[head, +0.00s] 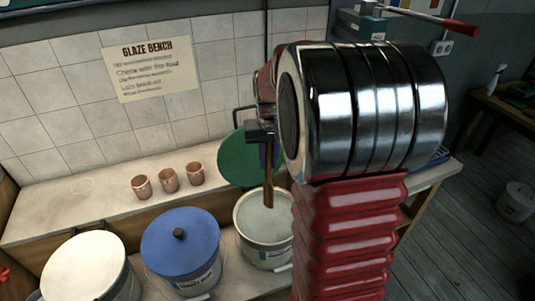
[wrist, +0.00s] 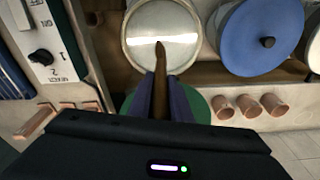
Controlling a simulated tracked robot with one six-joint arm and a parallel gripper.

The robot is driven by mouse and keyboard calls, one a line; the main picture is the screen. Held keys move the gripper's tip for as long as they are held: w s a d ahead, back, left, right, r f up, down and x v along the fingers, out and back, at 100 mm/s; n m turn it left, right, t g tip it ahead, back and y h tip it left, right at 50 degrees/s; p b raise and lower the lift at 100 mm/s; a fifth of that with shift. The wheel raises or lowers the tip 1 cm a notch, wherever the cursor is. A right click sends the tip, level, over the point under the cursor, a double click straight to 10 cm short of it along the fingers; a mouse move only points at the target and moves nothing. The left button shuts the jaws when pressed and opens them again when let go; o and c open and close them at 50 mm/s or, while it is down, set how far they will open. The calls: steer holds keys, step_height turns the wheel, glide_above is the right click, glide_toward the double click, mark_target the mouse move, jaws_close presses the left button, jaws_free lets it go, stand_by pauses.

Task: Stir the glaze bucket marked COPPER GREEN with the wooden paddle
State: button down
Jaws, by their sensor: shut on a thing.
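My gripper (head: 262,132) is shut on the brown wooden paddle (head: 268,178). In the wrist view, the gripper (wrist: 160,98) has its fingers on both sides of the paddle (wrist: 160,75). The paddle points down into the mouth of an open white bucket (head: 266,250) with pale grey-white contents. Its lower end shows against these contents; I cannot tell how deep it reaches. The bucket also shows in the wrist view (wrist: 128,45). Its label is partly hidden by my arm and not readable. A green disc (head: 236,160), seemingly a lid, stands behind the bucket against the wall.
A bucket with a blue lid (head: 180,240) stands left of the open one, and a white-lidded bucket (head: 82,265) further left. Three terracotta cups (head: 168,180) stand on the shelf behind. A GLAZE BENCH sign (head: 150,70) hangs on the tiles. A control box (wrist: 45,45) is beside the bucket.

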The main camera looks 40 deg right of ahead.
mark_target(268, 190)
steer(key=shift+f, duration=6.55)
